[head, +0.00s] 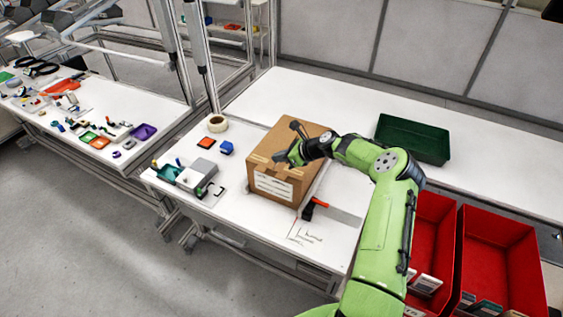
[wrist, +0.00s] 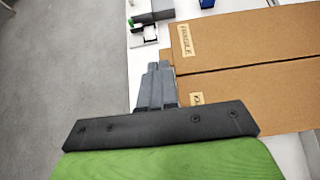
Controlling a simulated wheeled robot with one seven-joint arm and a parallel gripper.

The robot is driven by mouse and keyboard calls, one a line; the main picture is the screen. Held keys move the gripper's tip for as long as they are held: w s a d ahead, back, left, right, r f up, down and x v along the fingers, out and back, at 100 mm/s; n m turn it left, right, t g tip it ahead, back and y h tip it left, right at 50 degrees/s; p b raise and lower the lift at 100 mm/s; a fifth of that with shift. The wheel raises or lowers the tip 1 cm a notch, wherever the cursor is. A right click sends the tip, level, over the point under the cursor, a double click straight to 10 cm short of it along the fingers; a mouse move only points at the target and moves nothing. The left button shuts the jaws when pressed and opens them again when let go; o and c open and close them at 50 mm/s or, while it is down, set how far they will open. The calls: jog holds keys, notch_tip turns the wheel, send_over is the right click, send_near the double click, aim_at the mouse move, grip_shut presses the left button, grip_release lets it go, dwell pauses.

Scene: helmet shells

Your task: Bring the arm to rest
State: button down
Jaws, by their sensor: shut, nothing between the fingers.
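My green arm reaches in from the lower right in the head view, and its end is over a closed cardboard box (head: 266,187) on the white table (head: 240,243). My gripper (head: 280,160) is shut and empty, near the box's top at its left part. In the wrist view the gripper's fingers (wrist: 157,68) are together, beside the edge of the box (wrist: 245,45). The box's flaps are closed, with small labels on top. I cannot tell whether the fingertips touch the box.
A green tray (head: 412,139) stands right of the box. Red bins (head: 497,262) are at the lower right. A red-handled tool (head: 315,206) lies in front of the box. A tape roll (head: 217,123) and small devices lie to the left. Another cluttered table (head: 92,117) stands further left.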

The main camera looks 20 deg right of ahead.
notch_tip(320, 180, up, 8)
jog(key=b, duration=0.1)
jog(key=shift+a+r, duration=0.15)
jog(key=s+a+r+n+g+h+b, duration=0.2)
jog(key=s+a+n, duration=0.4)
jog(key=a+n, duration=0.1)
jog(key=s+a+r+n+g+h+b, duration=0.2)
jog(key=s+a+r+n, duration=0.1)
jog(key=s+a+n, duration=0.35)
jog(key=s+a+r+n+t+h+b, duration=0.1)
jog(key=s+n+h+b, duration=0.1)
jog(key=s+n, duration=1.3)
jog(key=s+b, duration=0.1)
jog(key=s, duration=1.2)
jog(key=shift+s+a+h+b, duration=0.2)
jog(key=shift+s+h+b, duration=0.1)
jog(key=shift+s+b, duration=0.1)
